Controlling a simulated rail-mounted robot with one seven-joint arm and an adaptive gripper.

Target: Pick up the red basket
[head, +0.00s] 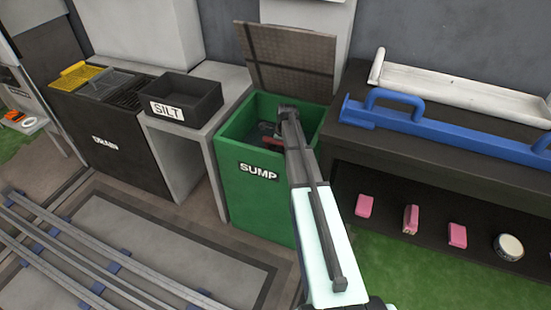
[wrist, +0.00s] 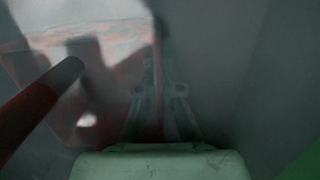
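A red bar (wrist: 28,112), probably the red basket's handle, slants in from the left in the wrist view. Behind it is a pale, murky shape with reddish edges, perhaps more of the basket. My gripper (wrist: 163,92) reaches down into the open green SUMP bin (head: 256,205). Its fingers look dim and blurred, to the right of the red bar, with no clear contact. In the head view my arm hides much of the bin's inside; only a small dark and reddish patch shows there. Whether the fingers are apart or closed is unclear.
The bin's lid (head: 290,58) stands open behind it. A black SILT tray (head: 181,97) sits on the grey bench to the left, beside the DRAIN unit (head: 108,145) with a yellow rack (head: 77,75). A blue handled bar (head: 435,128) lies on the dark shelf at right.

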